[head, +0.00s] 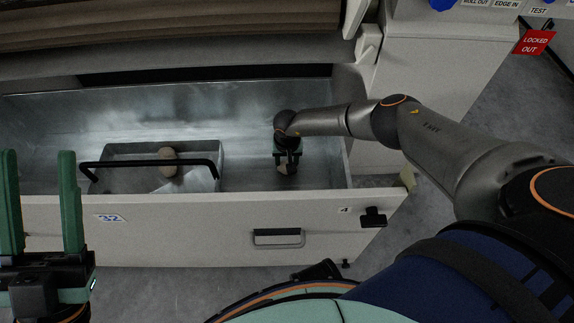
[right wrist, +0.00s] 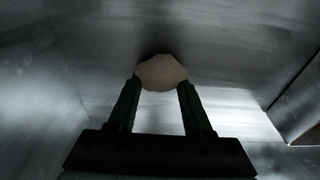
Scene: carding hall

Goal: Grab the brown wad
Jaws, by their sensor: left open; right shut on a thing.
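My right gripper (head: 288,160) reaches down into the metal drawer (head: 245,179). Its fingers are shut on a brown wad (head: 287,169). In the right wrist view the brown wad (right wrist: 161,72) sits between the two fingertips (right wrist: 160,90), with metal walls around it. I cannot tell whether it touches the drawer floor. A second brownish wad (head: 168,162) lies in a small metal tray (head: 215,158) with a black handle, left of my right gripper. My left gripper (head: 40,190) is open and empty at the left edge, in front of the drawer.
The drawer's pale front (head: 200,220) bears a 32 label (head: 109,218), a handle (head: 277,238) and a black latch (head: 373,217). The black tray handle (head: 150,163) stands up left of my right gripper. A red "locked out" sign (head: 535,42) hangs at the upper right.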

